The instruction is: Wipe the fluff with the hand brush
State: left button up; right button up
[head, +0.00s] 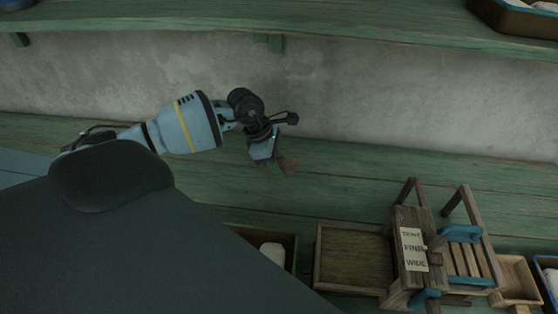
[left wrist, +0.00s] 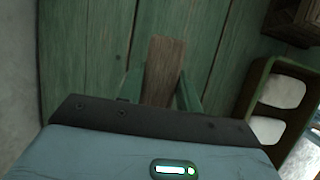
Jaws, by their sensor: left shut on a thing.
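My left gripper (head: 273,160) is over the green plank bench near the wall. It is shut on a small brown wooden piece (head: 288,166), which looks like the hand brush. In the left wrist view the brush (left wrist: 165,65) sits between my two fingers (left wrist: 160,92) as a plain brown block. Its bristles cannot be made out. I cannot make out any fluff on the bench. My right gripper is not in view.
On the green bench (head: 350,180) stand an empty wooden tray (head: 318,262), a box with a white item (head: 272,256), and a wooden frame with a paper label (head: 413,250). A green shelf (head: 300,30) runs above. The bench right of my gripper is clear.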

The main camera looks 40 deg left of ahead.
pick_arm(q)
notch_tip(320, 180, up, 2)
jog(key=shift+w+r, duration=0.1)
jog(key=shift+r+p, duration=0.55)
jog(key=shift+r, duration=0.15)
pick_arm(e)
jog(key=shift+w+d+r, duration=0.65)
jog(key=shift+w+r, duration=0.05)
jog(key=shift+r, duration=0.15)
